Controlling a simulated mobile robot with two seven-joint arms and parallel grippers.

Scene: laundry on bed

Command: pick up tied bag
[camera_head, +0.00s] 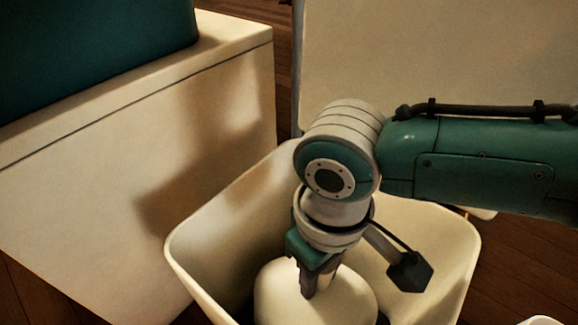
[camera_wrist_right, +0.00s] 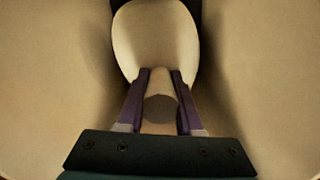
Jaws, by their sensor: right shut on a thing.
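The tied bag (camera_head: 350,297) is a cream, rounded bundle inside a cream open-topped bin (camera_head: 205,255). In the right wrist view the bag (camera_wrist_right: 155,38) shows as a pale rounded shape with a narrow neck between the fingers. My right gripper (camera_head: 312,285) reaches down into the bin from above. It is shut on the neck of the bag, and the fingers (camera_wrist_right: 160,95) lie on either side of it. The lower part of the bag is cut off by the frame's bottom edge. My left gripper is not in view.
A cream cabinet or bed-like block (camera_head: 120,150) stands to the left of the bin, with a dark teal object (camera_head: 90,45) on top. A pale upright panel (camera_head: 440,60) stands behind. Wooden floor (camera_head: 530,270) shows at the right. The bin walls surround the gripper closely.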

